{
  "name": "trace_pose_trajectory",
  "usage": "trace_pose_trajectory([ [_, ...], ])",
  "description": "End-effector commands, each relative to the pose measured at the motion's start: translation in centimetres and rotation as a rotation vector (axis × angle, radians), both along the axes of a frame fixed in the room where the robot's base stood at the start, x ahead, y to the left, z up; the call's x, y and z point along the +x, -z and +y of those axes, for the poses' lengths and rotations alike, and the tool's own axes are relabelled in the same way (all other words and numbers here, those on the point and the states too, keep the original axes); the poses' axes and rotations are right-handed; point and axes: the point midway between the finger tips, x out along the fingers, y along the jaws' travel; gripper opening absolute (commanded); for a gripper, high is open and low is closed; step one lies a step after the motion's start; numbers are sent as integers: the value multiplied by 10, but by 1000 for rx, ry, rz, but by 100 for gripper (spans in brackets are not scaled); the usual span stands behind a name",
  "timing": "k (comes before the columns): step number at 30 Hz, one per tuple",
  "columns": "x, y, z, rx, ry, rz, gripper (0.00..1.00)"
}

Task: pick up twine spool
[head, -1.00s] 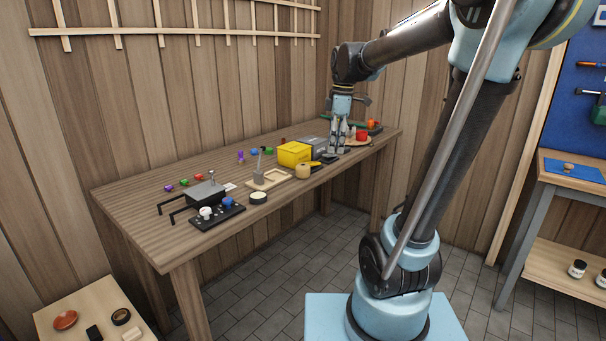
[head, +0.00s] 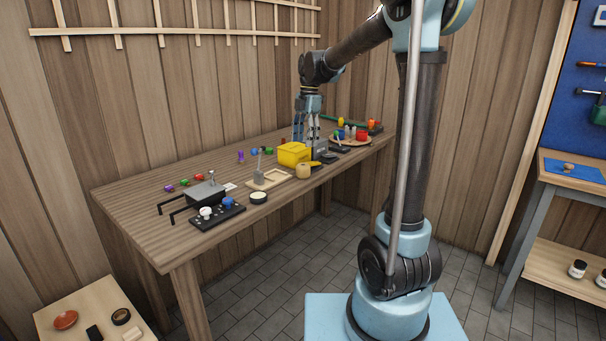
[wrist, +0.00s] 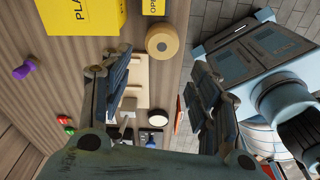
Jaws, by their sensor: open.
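The twine spool (head: 303,171) is a small tan cylinder standing near the front edge of the workbench, in front of the yellow box. In the wrist view the spool (wrist: 162,41) shows as a round tan top at the upper middle, just beyond the fingertips. My gripper (head: 306,138) hangs pointing down by the yellow box, above and behind the spool. In the wrist view my gripper (wrist: 157,80) has its two fingers wide apart, with nothing between them touching.
The yellow box (head: 293,153) and a grey box (head: 322,147) stand close to the spool. A wooden tray (head: 270,180) lies to its left. A black pegged board (head: 217,210) is farther left. A round board (head: 350,141) with small items is to the right.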

Motion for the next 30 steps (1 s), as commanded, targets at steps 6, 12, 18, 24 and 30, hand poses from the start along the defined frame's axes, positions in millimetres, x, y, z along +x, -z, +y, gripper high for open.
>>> trace_pose_trajectory([
  [6, -3, 38, 4, 0, 0, 0, 56],
  [12, -4, 63, 6, 0, 1, 0, 56],
  [18, -5, 72, 5, 0, 2, 0, 56],
  [24, -4, 96, 4, 0, 2, 0, 56],
  [30, -6, 117, 5, 0, 2, 0, 56],
])
